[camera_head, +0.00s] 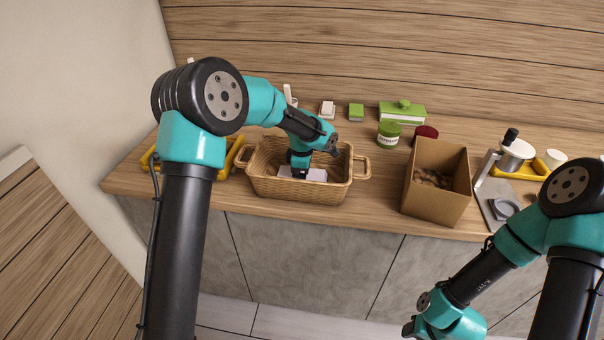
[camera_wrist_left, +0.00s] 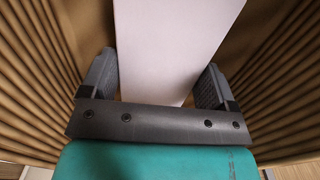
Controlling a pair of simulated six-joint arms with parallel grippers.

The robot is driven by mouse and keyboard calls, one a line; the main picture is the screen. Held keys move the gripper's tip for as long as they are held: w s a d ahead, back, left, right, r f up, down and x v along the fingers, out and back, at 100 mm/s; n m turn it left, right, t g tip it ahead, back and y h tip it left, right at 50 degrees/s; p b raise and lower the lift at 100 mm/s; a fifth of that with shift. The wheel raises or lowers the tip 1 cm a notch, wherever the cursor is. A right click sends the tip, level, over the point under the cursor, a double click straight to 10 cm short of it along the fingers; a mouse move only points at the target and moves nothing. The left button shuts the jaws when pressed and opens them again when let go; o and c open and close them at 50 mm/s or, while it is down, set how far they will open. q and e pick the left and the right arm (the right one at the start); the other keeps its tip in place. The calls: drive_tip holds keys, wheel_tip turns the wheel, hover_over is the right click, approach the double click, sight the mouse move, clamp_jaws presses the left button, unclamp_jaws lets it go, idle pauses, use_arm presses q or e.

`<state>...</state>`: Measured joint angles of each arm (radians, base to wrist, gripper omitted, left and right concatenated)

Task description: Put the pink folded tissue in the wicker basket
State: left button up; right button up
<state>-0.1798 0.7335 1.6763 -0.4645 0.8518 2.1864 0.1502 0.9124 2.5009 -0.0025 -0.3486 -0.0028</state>
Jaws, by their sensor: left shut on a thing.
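The wicker basket (camera_head: 292,192) stands on the wooden counter, left of the middle in the head view. My left gripper (camera_head: 300,174) points down inside it. The pale pink folded tissue (camera_head: 318,175) is in the basket at the gripper. In the left wrist view the tissue (camera_wrist_left: 178,40) lies between the two fingers of my left gripper (camera_wrist_left: 160,70), which is shut on it. Ribbed basket walls (camera_wrist_left: 35,75) rise on both sides. Whether the tissue touches the basket floor cannot be told.
An open cardboard box (camera_head: 434,200) with brown filling stands right of the basket. A green jar (camera_head: 388,134), a green box (camera_head: 403,112) and small blocks are behind. A yellow tray (camera_head: 232,152) is partly hidden at left. A metal-and-white device (camera_head: 497,190) stands at right.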

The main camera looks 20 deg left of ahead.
use_arm(q)
drive_tip(key=o, duration=0.8)
drive_tip(key=shift+f, duration=0.1)
wheel_tip(320, 180, up, 12)
drive_tip(key=shift+r, duration=0.15)
idle(0.6)
